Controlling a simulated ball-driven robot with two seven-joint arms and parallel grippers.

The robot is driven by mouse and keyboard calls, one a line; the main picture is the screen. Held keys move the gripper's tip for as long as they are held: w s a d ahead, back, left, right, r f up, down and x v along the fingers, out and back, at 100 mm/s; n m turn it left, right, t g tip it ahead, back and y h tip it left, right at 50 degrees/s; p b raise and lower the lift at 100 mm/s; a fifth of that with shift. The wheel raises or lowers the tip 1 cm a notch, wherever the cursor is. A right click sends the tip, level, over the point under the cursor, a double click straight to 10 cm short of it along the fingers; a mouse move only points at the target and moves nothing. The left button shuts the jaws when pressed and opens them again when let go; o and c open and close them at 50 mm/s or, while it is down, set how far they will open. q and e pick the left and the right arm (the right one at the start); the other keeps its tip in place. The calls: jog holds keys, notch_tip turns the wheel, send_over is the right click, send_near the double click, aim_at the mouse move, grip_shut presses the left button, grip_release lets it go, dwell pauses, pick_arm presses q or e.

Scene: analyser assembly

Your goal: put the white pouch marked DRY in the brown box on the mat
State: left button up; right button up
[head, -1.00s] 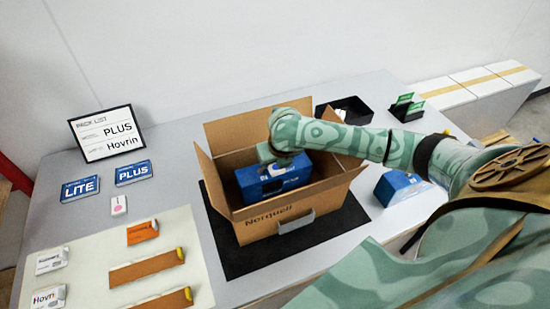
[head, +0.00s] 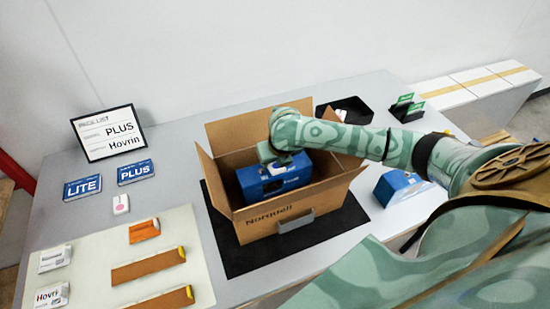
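The brown box (head: 251,232) stands open on the black mat (head: 234,261), its flaps spread. A blue carton (head: 290,181) is inside it. My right gripper (head: 276,162) is over the box, at the top of the blue carton. Its fingertips are mostly hidden, so I cannot tell whether it grips the carton. I can read DRY on nothing in view. A small white piece with a pink mark (head: 121,204) lies on the table left of the box, its print too small to read. My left gripper is out of view.
A pick list sign (head: 108,133) stands at the back left, with LITE (head: 82,187) and PLUS (head: 135,172) cards before it. A cream mat (head: 92,267) holds several small items. A black tray (head: 345,111) is behind the box; a blue-and-white carton (head: 400,187) is right.

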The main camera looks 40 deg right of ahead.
jog(key=shift+f, duration=0.25)
dwell(0.3)
jog(key=o, duration=1)
jog(key=shift+o, duration=0.2)
jog(key=shift+r, duration=0.1)
notch_tip(320, 180, up, 5)
jog(key=p, duration=0.5)
jog(key=shift+p, duration=0.35)
notch_tip(320, 180, up, 7)
jog(key=p, duration=0.8)
